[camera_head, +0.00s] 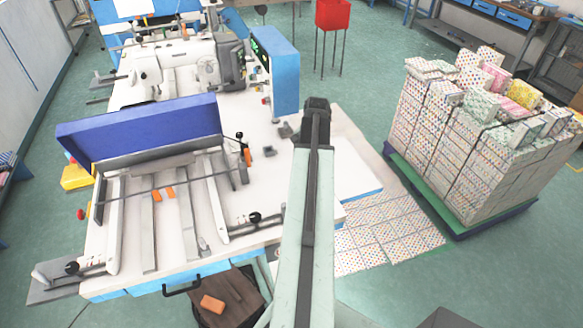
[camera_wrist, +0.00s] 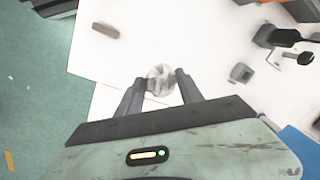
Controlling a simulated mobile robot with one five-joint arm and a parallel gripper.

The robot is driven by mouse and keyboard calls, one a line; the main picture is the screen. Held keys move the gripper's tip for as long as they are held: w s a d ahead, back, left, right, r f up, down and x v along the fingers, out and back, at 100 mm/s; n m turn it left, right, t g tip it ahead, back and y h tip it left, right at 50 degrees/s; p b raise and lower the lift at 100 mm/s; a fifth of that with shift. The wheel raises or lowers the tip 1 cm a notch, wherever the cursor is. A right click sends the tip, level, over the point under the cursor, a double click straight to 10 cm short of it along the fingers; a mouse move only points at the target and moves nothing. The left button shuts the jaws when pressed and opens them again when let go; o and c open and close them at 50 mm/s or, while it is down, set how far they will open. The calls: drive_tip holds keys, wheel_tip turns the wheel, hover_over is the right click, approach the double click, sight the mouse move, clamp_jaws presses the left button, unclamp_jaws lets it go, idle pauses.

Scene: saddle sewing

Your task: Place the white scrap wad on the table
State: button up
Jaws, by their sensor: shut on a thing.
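In the wrist view, my gripper (camera_wrist: 159,88) is shut on a crumpled white and grey scrap wad (camera_wrist: 160,78), which sits between the two fingertips. The wad is over the white table top (camera_wrist: 130,22); whether it touches the surface I cannot tell. In the head view, my arm reaches over the right part of the white table (camera_head: 345,165), and the arm hides the fingers and the wad.
A blue panel box (camera_head: 273,70) and a sewing machine stand on the table. A small grey block (camera_wrist: 241,73) lies right of my gripper. A pallet of patterned boxes (camera_head: 460,140) stands at the right. The table's right part has bare room.

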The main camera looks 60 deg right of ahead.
wheel_tip(320, 180, down, 10)
drive_tip(key=b, duration=1)
drive_tip(key=shift+f, duration=0.25)
drive_tip(key=shift+r, duration=0.25)
drive_tip(key=shift+f, duration=0.2)
drive_tip(key=o, duration=1.3)
drive_tip(key=r+p, duration=0.4)
drive_tip(key=s+r+p, duration=0.1)
drive_tip(key=r+p, duration=0.7)
drive_tip(key=shift+s+r, duration=0.25)
drive_tip(key=shift+s, duration=0.1)
drive_tip(key=shift+d+f, duration=0.1)
